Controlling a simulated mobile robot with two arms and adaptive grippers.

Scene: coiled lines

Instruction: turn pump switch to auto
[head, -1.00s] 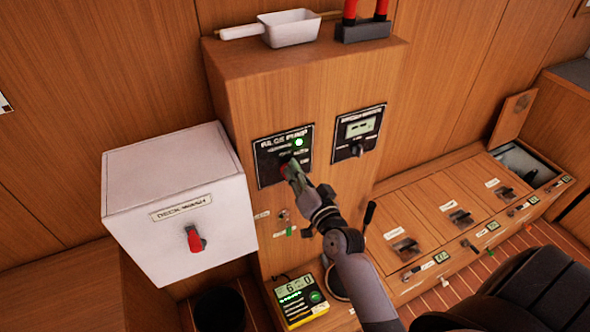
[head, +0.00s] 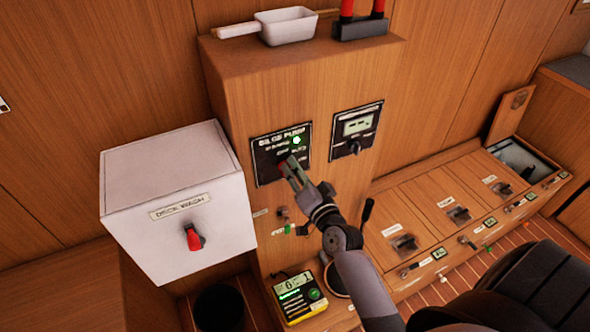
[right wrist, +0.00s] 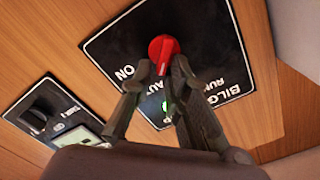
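The bilge pump panel (head: 265,150) is a black plate on the front of the wooden cabinet, with a lit green lamp (head: 297,140). Its red switch knob (right wrist: 163,47) shows in the right wrist view, near the partly covered letters "ON" and "AUT". My right gripper (head: 287,165) is at this knob, and in the head view it covers most of it. In the right wrist view the fingertips of my right gripper (right wrist: 163,68) are closed on both sides of the knob's grip. Which label the knob points to is hard to tell. My left gripper is not in view.
A second black panel (head: 356,130) with a display and a dark knob is close to the right. A white deck wash box (head: 165,240) with a red switch (head: 193,238) juts out at left. A yellow meter (head: 298,296) stands below. A scoop (head: 286,26) lies on top.

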